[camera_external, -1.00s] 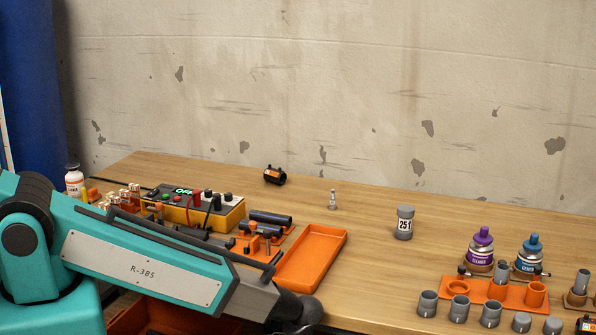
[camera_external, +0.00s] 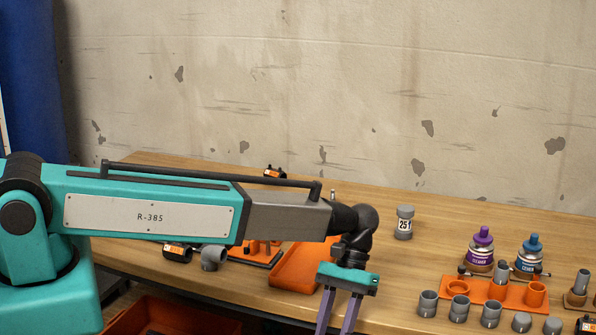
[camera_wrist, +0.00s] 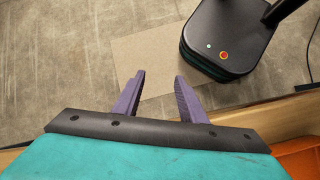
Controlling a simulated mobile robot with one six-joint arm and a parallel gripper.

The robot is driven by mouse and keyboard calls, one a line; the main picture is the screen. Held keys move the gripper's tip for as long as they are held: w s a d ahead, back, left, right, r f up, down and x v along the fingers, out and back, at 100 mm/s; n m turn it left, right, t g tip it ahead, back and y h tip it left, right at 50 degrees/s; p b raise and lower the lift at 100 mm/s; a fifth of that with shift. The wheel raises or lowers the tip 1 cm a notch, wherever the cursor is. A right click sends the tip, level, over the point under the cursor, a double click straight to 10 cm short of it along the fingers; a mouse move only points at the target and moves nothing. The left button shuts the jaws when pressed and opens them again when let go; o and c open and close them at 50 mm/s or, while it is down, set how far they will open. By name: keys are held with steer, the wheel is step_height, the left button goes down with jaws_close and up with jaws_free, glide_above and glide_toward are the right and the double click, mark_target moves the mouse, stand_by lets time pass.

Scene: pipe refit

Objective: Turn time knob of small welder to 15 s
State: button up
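The small welder and its time knob are hidden behind my arm in the external view, so I cannot read the setting. My gripper (camera_external: 338,325) hangs pointing down at the front of the bench, to the right of the arm's forearm. Its two purple fingers are apart with nothing between them. In the wrist view my gripper (camera_wrist: 157,92) is also open and empty, with the floor seen beyond the fingers.
An orange tray (camera_external: 295,270) lies behind the gripper. A grey pipe elbow (camera_external: 213,257) and a black-and-orange part (camera_external: 176,253) show below my arm. A grey "25" fitting (camera_external: 404,223), purple-capped bottle (camera_external: 480,252) and blue-capped bottle (camera_external: 530,256) stand right. Bare wood (camera_external: 365,285) lies between.

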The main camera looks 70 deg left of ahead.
steer(key=w+a+r+n, duration=0.1)
steer(key=w+a+r, duration=0.1)
steer(key=a, duration=0.3)
steer(key=w+a+r+n+t, duration=0.1)
steer(key=w+a+r, duration=0.1)
steer(key=a, duration=0.3)
steer(key=w+a+r+n+t+b, duration=0.1)
steer(key=w+a+r, duration=0.1)
steer(key=a+r, duration=0.2)
steer(key=shift+w+a+r, duration=0.2)
steer(key=shift+w+a, duration=0.05)
steer(key=shift+a, duration=0.25)
steer(key=s+a+r+n+t+y+b, duration=0.1)
steer(key=a+r+n, duration=0.2)
steer(key=a, duration=0.7)
steer(key=s+a+r+n+t+y+b, duration=0.15)
steer(key=a+r, duration=0.25)
steer(key=a, duration=0.6)
steer(key=s+a+r+n+b, duration=0.1)
steer(key=a+r+n, duration=0.2)
steer(key=a, duration=0.7)
steer(key=s+a+r+n+y, duration=0.1)
steer(key=s+a+r+n, duration=0.1)
steer(key=a, duration=0.4)
steer(key=s+a+r+n, duration=0.1)
steer(key=s+a+r, duration=0.2)
steer(key=s+a, duration=0.2)
steer(key=shift+a+r+n+t+y+b, duration=0.35)
steer(key=shift+a+r+b, duration=0.05)
steer(key=shift+a, duration=0.65)
